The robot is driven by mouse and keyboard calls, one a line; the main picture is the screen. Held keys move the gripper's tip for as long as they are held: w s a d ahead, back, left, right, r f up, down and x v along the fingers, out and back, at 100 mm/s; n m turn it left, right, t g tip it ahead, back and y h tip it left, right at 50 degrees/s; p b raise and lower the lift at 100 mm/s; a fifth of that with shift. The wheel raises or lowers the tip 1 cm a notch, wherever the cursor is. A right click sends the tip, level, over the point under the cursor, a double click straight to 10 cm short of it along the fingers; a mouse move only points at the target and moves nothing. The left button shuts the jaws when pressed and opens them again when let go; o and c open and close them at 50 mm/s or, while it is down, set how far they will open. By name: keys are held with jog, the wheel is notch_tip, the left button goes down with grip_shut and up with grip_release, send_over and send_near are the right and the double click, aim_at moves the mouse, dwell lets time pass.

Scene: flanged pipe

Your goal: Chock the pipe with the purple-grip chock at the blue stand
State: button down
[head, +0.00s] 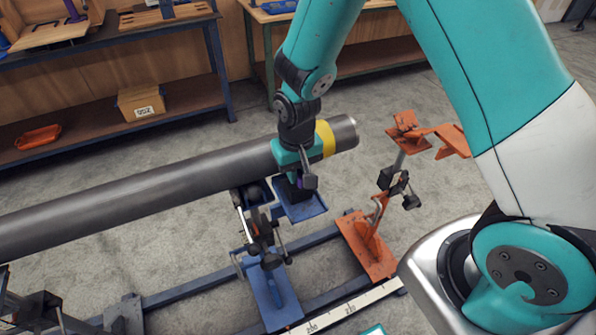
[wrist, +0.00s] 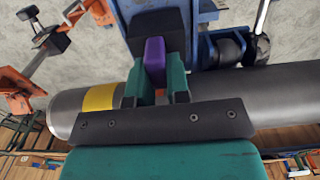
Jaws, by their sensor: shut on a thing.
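The grey pipe (head: 150,185) runs from the left edge to an open right end with a yellow band (head: 325,138). My gripper (head: 299,172) is over the pipe just left of the band, pointing down. In the wrist view its teal fingers (wrist: 157,82) are shut on the purple grip (wrist: 154,55) of the chock, whose dark body (wrist: 160,24) lies beyond them. In the head view the chock (head: 293,188) is mostly hidden behind my gripper, low beside the pipe above a blue plate (head: 308,212) of the blue stand (head: 272,298). Contact with the pipe cannot be told.
An orange stand (head: 368,250) with a raised orange bracket (head: 407,130) is right of the pipe end. Dark rails and a scale strip (head: 345,308) run along the floor. Benches at the back hold a cardboard box (head: 141,103) and an orange tray (head: 38,137).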

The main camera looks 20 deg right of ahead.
jog(key=shift+w, duration=0.95)
jog(key=c, duration=1)
grip_release()
jog(key=shift+f, duration=0.1)
jog(key=shift+s+r+p, duration=0.25)
jog(key=shift+r+p, duration=1.15)
jog(key=shift+r, duration=0.4)
jog(key=shift+s+r+p, duration=0.2)
jog(key=shift+r+p, duration=1.15)
jog(key=shift+r, duration=0.4)
notch_tip(320, 180, up, 5)
jog(key=n+y+b, duration=0.1)
jog(key=b, duration=0.1)
send_over(292, 188)
jog(key=s+r+n+y+b, duration=0.1)
jog(key=s+r+n, duration=0.1)
jog(key=s, duration=0.4)
jog(key=s+a+r+n+y+b, duration=0.1)
jog(key=s+r+n+b, duration=0.1)
jog(key=s+r, duration=0.3)
jog(key=s+a+r+n+y+b, duration=0.1)
jog(key=s+r+n, duration=0.1)
jog(key=s+r, duration=0.2)
jog(key=shift+s+a+r+b, duration=0.15)
jog(key=shift+s+b, duration=0.05)
jog(key=shift+s, duration=0.45)
jog(key=shift+s+a+r+b, duration=0.1)
jog(key=shift+s+b, duration=0.05)
jog(key=shift+s, duration=0.5)
